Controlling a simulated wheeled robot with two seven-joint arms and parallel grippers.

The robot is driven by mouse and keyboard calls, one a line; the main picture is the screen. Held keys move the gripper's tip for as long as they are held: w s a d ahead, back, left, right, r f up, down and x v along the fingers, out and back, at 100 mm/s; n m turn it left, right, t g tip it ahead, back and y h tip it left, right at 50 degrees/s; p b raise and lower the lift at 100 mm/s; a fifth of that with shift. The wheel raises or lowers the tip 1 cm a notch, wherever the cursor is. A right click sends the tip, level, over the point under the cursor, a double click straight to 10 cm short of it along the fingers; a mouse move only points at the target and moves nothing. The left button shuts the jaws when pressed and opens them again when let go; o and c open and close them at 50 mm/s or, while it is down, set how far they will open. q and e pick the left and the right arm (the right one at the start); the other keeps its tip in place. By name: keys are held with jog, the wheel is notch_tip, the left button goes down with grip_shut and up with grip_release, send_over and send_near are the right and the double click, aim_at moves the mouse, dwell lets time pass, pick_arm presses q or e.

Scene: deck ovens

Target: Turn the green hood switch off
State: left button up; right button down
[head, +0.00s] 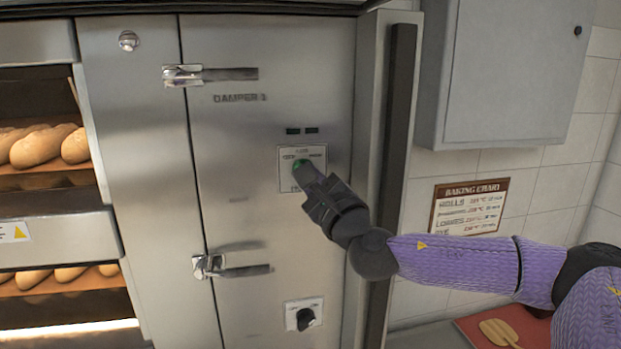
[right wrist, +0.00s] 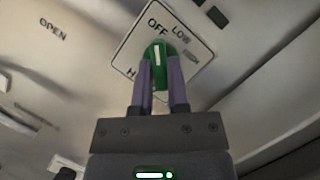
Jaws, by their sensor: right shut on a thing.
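The green hood switch (head: 299,163) is a round knob on a white label plate (head: 316,155) on the steel oven front. In the right wrist view, the green knob (right wrist: 157,49) bears a short white line that runs roughly up and down in the picture. The words OFF and LOW are readable on the plate (right wrist: 140,42) above it, and part of the lettering is hidden. My right gripper (head: 307,175) has its two fingers on either side of the knob and is shut on it, also in the right wrist view (right wrist: 161,62). My left gripper is out of view.
A black knob (head: 305,318) on a white plate sits lower on the panel. A dark vertical bar (head: 397,130) and a grey wall cabinet (head: 510,75) stand to the right. Bread (head: 40,146) lies in the ovens at left.

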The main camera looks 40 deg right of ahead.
jog(key=c, duration=0.6)
grip_release()
jog(key=b+v, duration=0.7)
jog(key=v, duration=0.3)
